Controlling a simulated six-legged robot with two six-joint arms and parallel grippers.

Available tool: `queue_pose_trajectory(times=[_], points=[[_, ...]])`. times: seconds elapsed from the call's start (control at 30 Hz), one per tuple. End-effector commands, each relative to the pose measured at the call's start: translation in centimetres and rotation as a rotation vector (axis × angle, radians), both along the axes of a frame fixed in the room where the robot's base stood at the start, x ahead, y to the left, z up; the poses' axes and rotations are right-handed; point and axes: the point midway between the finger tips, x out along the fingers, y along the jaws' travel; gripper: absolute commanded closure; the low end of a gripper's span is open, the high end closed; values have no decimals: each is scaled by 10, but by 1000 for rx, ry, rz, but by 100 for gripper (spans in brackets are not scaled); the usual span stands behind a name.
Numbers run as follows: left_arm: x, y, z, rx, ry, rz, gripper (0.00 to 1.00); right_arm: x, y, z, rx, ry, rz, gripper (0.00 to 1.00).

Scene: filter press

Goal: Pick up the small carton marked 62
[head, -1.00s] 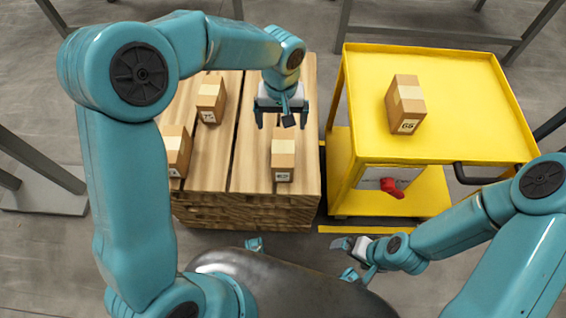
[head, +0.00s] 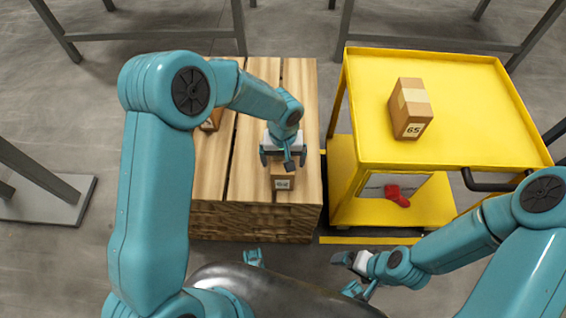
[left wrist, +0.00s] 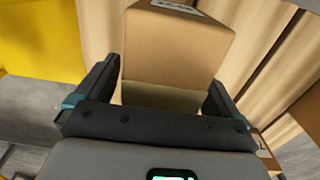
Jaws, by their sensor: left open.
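A small brown carton (head: 284,183) stands on the wooden block stack near its front right. Its label is too small to read for sure. My left gripper (head: 284,160) is open right above and behind it, partly covering its top. In the left wrist view the carton (left wrist: 178,48) lies between the two spread fingers of the gripper (left wrist: 163,78), with a gap visible on the left side. Whether the fingers touch it I cannot tell. My right gripper (head: 348,270) is low at the front, away from the cartons; its jaw state is unclear.
The wooden stack (head: 255,220) also carries another carton (head: 211,121), mostly hidden behind my left arm. A carton marked 65 (head: 411,108) stands on the yellow cart (head: 460,100) to the right. A red object (head: 398,195) is on the cart's lower level.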

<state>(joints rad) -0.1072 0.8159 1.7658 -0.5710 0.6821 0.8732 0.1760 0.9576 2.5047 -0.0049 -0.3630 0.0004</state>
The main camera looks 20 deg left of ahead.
Motion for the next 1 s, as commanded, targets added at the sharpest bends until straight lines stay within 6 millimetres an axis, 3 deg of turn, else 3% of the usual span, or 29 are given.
queue_pose_trajectory(times=[0.23,0.4,0.47,0.77,1.0], points=[[0,0,-4,0,0,1,7,0,0,-1,0,0,0,0],[0,0,-4,0,0,1,63,0,0,-1,0,0,0,0],[0,0,-4,0,0,1,80,0,0,-1,0,0,0,0],[1,0,1,0,-3,1,80,0,0,1,0,0,0,0],[2,0,35,-1,-7,2,80,0,0,11,0,0,0,0]])
